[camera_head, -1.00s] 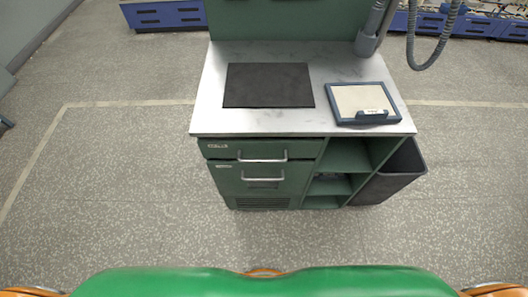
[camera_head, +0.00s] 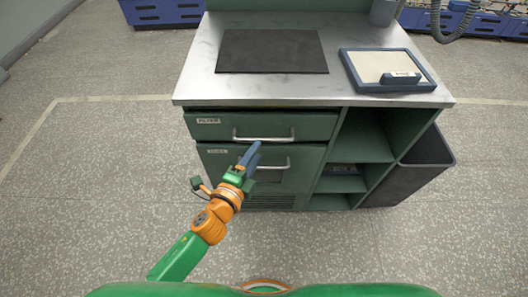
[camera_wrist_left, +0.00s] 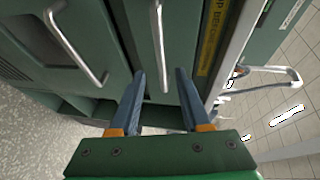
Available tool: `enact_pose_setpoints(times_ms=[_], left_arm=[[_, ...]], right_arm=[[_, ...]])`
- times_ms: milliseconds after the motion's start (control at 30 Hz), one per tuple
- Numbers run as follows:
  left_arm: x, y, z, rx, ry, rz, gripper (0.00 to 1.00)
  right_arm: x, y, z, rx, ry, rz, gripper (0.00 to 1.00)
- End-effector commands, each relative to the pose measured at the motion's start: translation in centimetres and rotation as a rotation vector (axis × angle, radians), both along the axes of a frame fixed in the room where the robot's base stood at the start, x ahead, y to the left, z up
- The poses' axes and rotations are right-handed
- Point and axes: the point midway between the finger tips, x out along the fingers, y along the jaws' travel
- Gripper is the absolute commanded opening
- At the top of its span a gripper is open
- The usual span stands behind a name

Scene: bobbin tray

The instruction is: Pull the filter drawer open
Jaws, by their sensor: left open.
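The green cabinet has two drawer fronts, one above the other. The upper drawer (camera_head: 215,128) carries a small label (camera_head: 206,121) that seems to read FILTER, though it is blurred; its bar handle (camera_head: 280,139) is silver. This drawer looks shut. My left gripper (camera_head: 254,152) is open in front of the drawers, just below the upper handle in the head view. In the left wrist view the upper handle (camera_wrist_left: 158,45) lies ahead, lined up with the gap between the open fingers (camera_wrist_left: 161,88). I cannot tell whether they touch it. My right gripper is not in view.
The lower drawer (camera_head: 225,180) has its own handle (camera_head: 280,165) close by. The worktop (camera_head: 195,75) overhangs above, with a black mat (camera_head: 270,52) and a blue-framed tray (camera_head: 352,71). Open shelves (camera_head: 362,140) and a dark bin (camera_head: 425,165) stand right. The floor in front is clear.

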Motion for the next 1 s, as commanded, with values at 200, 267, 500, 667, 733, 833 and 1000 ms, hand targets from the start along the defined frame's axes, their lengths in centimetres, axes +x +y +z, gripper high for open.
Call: enact_pose_setpoints(times_ms=[200,267,500,667,733,833,1000], left_arm=[[4.0,-1.7,-0.5,-0.001,-0.001,0.001,0.47],[4.8,-2.0,-0.8,-0.002,0.000,0.002,0.47],[5.9,-2.5,-0.8,-0.005,0.003,0.002,0.47],[5.9,-2.4,-0.8,-0.004,0.004,0.003,0.34],[5.9,-2.4,-0.9,-0.005,0.005,0.003,0.15],[5.9,-2.4,-0.9,-0.005,0.005,0.003,0.00],[5.9,-2.4,-0.9,-0.005,0.005,0.003,0.00]], right_arm=[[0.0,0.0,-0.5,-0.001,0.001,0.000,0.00],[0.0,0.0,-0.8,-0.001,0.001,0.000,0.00],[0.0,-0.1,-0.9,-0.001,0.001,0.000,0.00],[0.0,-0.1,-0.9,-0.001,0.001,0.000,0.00],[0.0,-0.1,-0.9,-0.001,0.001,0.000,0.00],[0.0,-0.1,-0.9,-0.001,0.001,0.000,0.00],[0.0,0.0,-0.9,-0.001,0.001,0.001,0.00]])
